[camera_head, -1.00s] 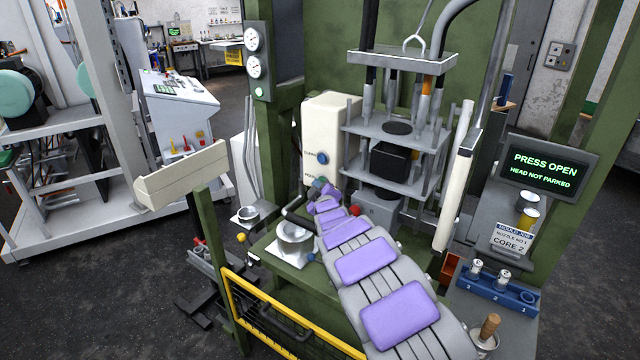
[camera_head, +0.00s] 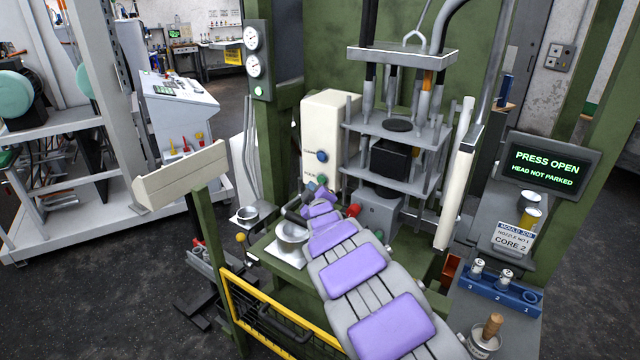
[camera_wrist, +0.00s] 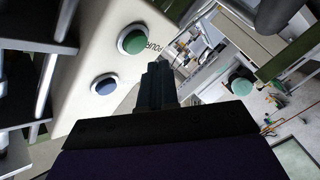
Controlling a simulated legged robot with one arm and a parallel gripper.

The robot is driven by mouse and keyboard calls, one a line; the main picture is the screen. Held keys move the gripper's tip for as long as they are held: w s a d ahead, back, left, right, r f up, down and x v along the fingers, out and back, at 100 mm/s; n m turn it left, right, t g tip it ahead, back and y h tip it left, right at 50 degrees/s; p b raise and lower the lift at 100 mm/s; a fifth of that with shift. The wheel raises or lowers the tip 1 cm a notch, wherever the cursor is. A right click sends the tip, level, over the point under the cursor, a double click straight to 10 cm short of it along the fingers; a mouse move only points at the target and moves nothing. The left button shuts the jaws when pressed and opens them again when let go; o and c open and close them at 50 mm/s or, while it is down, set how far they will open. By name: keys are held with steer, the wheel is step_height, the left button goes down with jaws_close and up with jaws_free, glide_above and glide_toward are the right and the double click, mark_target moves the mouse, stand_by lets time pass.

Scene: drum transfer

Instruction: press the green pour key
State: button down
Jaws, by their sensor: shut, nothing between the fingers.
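The green pour key (camera_head: 322,181) is a round button low on the front of a cream control box (camera_head: 330,125). A blue button (camera_head: 322,156) sits above it. In the wrist view the green key (camera_wrist: 133,41) is up and left of my fingers, with part of its label beside it, and the blue button (camera_wrist: 104,84) is left of them. My gripper (camera_wrist: 158,88) is shut and empty. In the head view my gripper (camera_head: 312,187) is just left of and below the green key; I see no contact.
A screen (camera_head: 543,163) reads "PRESS OPEN, HEAD NOT PARKED". The press platens (camera_head: 398,125) stand right of the box. A metal pot (camera_head: 291,240) sits below left of my gripper, a red knob (camera_head: 354,210) to its right. A yellow guard rail (camera_head: 270,310) is in front.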

steer(key=s+a+b, duration=0.1)
steer(key=s+a, duration=0.1)
steer(key=s, duration=0.1)
steer(key=shift+s+b, duration=0.1)
steer(key=shift+b, duration=0.25)
steer(key=s+d+f+m+g+h+b, duration=0.2)
steer(key=s+d+m+g+h, duration=0.5)
steer(key=s+d, duration=1.3)
steer(key=s+d+f+m+g+y, duration=0.1)
steer(key=s+f+m+g, duration=0.1)
steer(key=s, duration=1.1)
steer(key=s+d+f+m+g+b, duration=0.1)
steer(key=s+g, duration=0.4)
steer(key=s, duration=0.9)
steer(key=s+d+f+m+g+y+b, duration=0.1)
steer(key=s+f+m+g, duration=0.1)
steer(key=s, duration=1.1)
steer(key=shift+s+f+m+g+y, duration=0.2)
steer(key=shift+f+m+g+y, duration=0.3)
steer(key=shift+g, duration=0.7)
